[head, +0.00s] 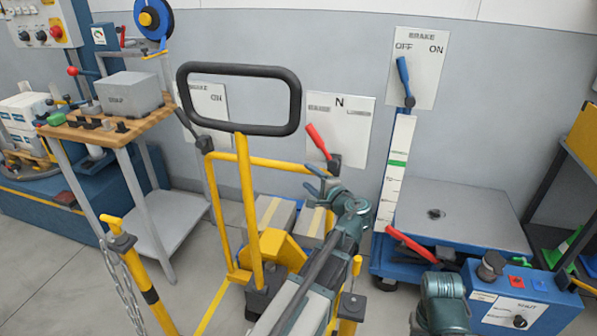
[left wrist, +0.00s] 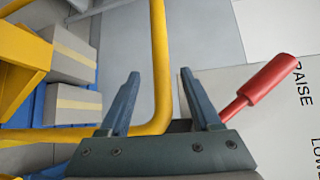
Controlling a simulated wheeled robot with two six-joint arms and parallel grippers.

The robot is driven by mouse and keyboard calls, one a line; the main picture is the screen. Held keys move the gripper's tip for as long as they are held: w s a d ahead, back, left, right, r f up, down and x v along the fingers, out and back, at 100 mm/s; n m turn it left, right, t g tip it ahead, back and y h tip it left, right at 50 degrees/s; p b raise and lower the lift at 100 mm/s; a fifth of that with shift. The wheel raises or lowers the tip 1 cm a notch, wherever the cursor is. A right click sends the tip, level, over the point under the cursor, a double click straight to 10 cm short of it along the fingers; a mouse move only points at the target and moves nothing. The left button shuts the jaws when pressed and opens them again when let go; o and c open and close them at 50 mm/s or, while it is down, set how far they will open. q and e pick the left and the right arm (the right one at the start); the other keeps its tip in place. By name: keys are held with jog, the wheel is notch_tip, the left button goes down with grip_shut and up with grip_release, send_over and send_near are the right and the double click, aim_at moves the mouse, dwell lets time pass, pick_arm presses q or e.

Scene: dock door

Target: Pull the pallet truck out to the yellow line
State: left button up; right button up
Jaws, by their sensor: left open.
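The pallet truck shows in the head view with a black loop handle (head: 240,70), a yellow tiller pole (head: 247,185) and a yellow tube frame (head: 262,162). Boxes (head: 272,215) sit behind the frame. My left gripper (head: 313,180) is open at the frame's upper right corner. In the left wrist view the bent yellow tube (left wrist: 160,60) shows between the two spread fingers (left wrist: 162,85); I cannot tell whether they touch it. A yellow line (head: 212,305) lies on the floor at the lower left. My right gripper is not in view.
A red lever (head: 318,142) with a raise/lower plate (head: 352,112) stands close to my left gripper. A blue brake lever (head: 404,80) is on the wall plate. A chained yellow post (head: 145,285) stands front left.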

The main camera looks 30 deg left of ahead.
aim_at(301, 171)
pick_arm(q)
jog(key=x, duration=0.7)
jog(key=shift+w+a+b, duration=0.1)
jog(key=shift+a+b, duration=0.1)
jog(key=shift+b, duration=0.2)
grip_shut()
dwell(1.0)
